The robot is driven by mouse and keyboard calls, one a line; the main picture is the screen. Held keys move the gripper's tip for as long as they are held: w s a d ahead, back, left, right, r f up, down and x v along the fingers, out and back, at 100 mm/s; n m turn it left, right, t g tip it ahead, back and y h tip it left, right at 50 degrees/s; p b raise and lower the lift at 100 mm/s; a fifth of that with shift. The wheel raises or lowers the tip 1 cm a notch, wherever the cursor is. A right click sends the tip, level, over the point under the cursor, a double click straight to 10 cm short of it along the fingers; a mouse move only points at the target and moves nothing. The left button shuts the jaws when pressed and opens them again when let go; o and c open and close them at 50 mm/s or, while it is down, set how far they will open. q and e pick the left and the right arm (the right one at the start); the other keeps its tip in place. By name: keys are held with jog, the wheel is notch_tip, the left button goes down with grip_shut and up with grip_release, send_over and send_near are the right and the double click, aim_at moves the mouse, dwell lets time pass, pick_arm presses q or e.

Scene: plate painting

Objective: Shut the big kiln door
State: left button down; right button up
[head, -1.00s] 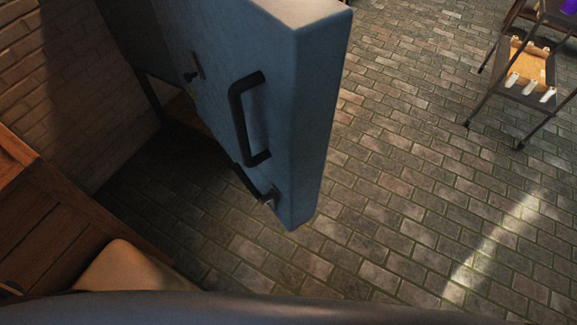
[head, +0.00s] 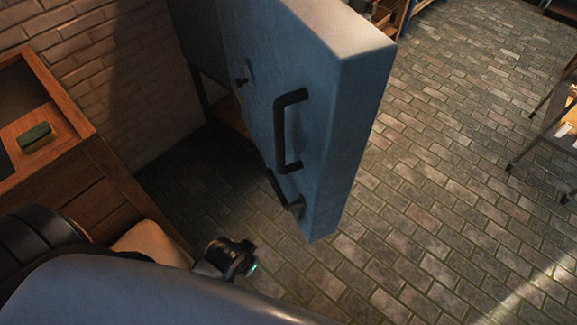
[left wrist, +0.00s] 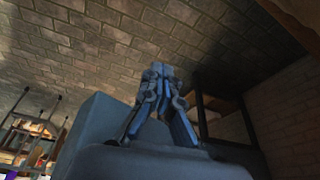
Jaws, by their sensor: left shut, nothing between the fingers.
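The big kiln door (head: 300,115) is a thick blue-grey slab standing open in the head view. It has a dark bar handle (head: 281,130) on its face and a dark lever (head: 285,195) lower down. My left arm enters at the lower left, its dark wrist part low and left of the door, apart from it in the picture. In the left wrist view my left gripper (left wrist: 157,75) is shut and empty. A blue-grey block beside it there looks like the door (left wrist: 92,120); I cannot tell whether they touch. My right gripper is out of view.
A wooden cabinet (head: 110,185) with a green sponge (head: 35,137) on top stands at the left by the brick wall (head: 120,75). A beige rounded object (head: 150,243) is beside it. Open brick floor (head: 440,180) lies right of the door; a metal cart (head: 555,130) is at the right edge.

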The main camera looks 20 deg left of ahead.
pick_arm(q)
jog(key=w+r+m+t+h, duration=0.1)
jog(key=w+r+t, duration=0.2)
jog(key=r, duration=0.8)
jog(key=m+t+h, duration=0.5)
jog(key=t+h, duration=0.2)
jog(key=h, duration=0.4)
send_near(287, 170)
jog(key=a+f, duration=0.3)
jog(key=p+x, duration=0.3)
jog(key=x, duration=0.9)
jog(key=shift+w+d+f, duration=0.1)
jog(key=shift+w+d, duration=0.15)
jog(key=shift+d, duration=0.1)
jog(key=shift+d, duration=0.1)
